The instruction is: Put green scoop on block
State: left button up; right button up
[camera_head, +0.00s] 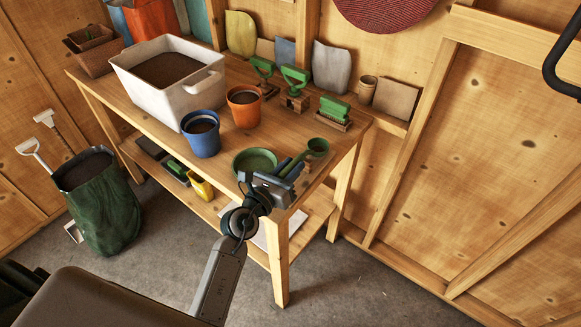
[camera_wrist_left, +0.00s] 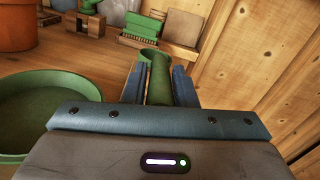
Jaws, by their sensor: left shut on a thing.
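The green scoop (camera_head: 317,147) is at the right front corner of the workbench, its round bowl pointing away from me. My left gripper (camera_head: 290,169) is shut on its handle; in the left wrist view the scoop (camera_wrist_left: 158,77) lies between the two blue fingers. Further back, green tools (camera_head: 294,78) stand on wooden blocks (camera_head: 296,104), and a green brush (camera_head: 334,110) sits on another. My right gripper is not in view.
A green saucer (camera_head: 243,169) lies close left of my left gripper. A blue pot (camera_head: 203,145), an orange pot (camera_head: 244,115) and a white tub (camera_head: 150,95) stand further left. A wooden cup (camera_head: 367,90) and square panel (camera_head: 396,99) are by the right wall.

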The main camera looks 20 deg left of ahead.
pick_arm(q)
jog(key=shift+f, duration=0.3)
jog(key=shift+f, duration=0.3)
jog(key=o, duration=1.1)
jog(key=shift+c, duration=0.2)
jog(key=shift+s, duration=0.1)
